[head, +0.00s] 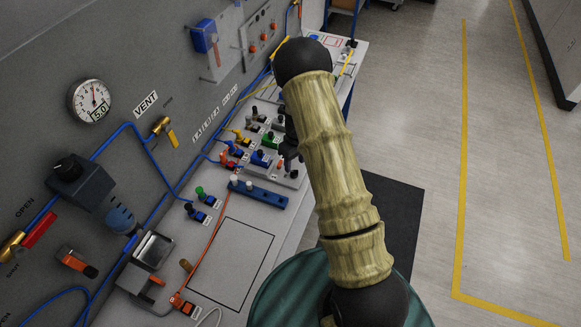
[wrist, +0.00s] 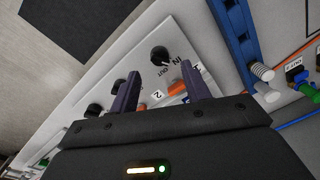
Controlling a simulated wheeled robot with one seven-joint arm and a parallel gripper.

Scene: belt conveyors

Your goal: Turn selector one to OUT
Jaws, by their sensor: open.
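In the wrist view a round black selector knob (wrist: 159,55) sits on a pale panel (wrist: 205,48), with the words IN and OUT printed beside it. A small light mark shows at its lower right edge; I cannot tell for certain which word it points to. A label 1 is near it, partly behind a finger. My gripper (wrist: 161,82) is open, its two dark fingers apart and nothing between them. The knob appears just beyond the fingertips, not touched. In the head view my gripper (head: 289,150) is low over the bench panel, mostly hidden by my arm; the knob cannot be made out there.
More black knobs (wrist: 118,86) line the panel, and an orange part (wrist: 177,88) lies between the fingers' lines. A blue rail with white pegs (head: 258,193) is close by. Blue hoses and coloured fittings crowd the bench; the floor to the right is clear.

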